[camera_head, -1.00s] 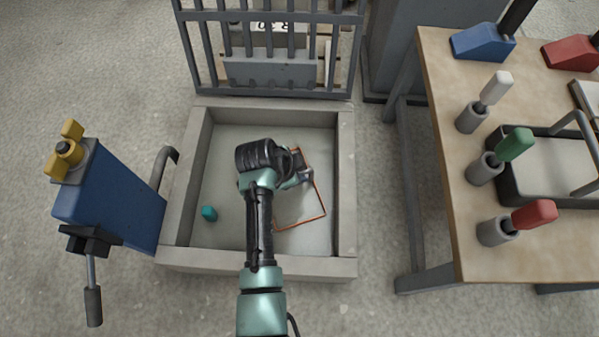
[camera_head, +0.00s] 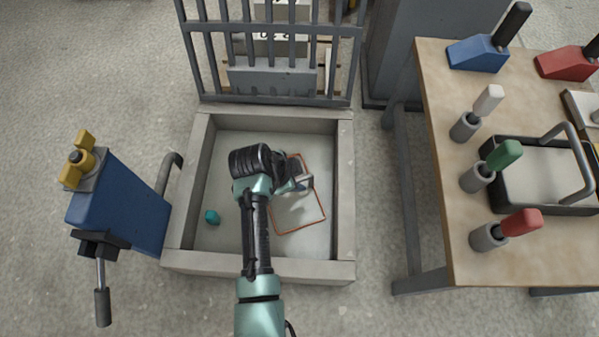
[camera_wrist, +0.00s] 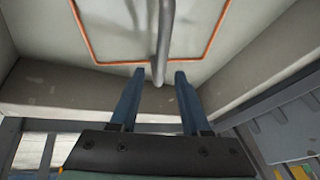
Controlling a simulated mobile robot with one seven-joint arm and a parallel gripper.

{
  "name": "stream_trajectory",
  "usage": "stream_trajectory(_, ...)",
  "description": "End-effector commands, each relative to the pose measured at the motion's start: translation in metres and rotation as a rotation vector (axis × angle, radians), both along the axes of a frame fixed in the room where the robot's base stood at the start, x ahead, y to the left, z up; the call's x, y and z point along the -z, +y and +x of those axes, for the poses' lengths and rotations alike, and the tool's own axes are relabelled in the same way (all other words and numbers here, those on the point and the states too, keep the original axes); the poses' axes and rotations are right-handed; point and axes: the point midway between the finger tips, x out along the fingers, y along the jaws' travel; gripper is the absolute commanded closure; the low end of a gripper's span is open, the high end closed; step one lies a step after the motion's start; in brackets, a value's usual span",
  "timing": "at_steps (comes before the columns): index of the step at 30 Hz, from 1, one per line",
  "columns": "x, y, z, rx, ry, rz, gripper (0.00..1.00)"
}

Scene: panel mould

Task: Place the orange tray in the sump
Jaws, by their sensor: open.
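The orange tray (camera_head: 323,205) shows as a thin orange rim around a pale base, lying inside the sump (camera_head: 345,230), a square concrete basin. The tray sits turned a little to the sump walls, right of the basin's middle; my arm hides part of it. In the wrist view the orange rim (camera_wrist: 208,50) and the tray's grey bar handle (camera_wrist: 166,30) show. My gripper (camera_wrist: 160,74) is open over the tray, with the end of the handle between its two blue fingers. In the head view my gripper (camera_head: 301,184) is small and partly hidden.
A small teal object (camera_head: 212,217) lies on the sump floor at left. A grey barred grate (camera_head: 270,50) stands behind the sump. A blue stand with a yellow knob (camera_head: 118,205) is at left. A wooden table (camera_head: 440,200) at right holds several tools and a dark tray (camera_head: 545,205).

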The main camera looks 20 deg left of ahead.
Motion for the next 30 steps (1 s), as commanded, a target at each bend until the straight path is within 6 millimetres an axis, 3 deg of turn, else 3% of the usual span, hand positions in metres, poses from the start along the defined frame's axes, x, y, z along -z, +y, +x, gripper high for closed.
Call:
stream_trajectory(1,-0.018,0.002,-0.004,-0.003,-0.001,0.000,0.53)
stream_trajectory(10,-0.064,0.012,-0.024,-0.001,-0.001,0.000,0.53)
stream_trajectory(16,-0.078,0.016,-0.032,0.000,0.000,0.000,0.53)
stream_trajectory(26,-0.080,0.017,-0.033,0.001,-0.002,0.000,0.53)
stream_trajectory(30,-0.105,0.021,-0.011,-0.040,-0.065,0.031,0.53)
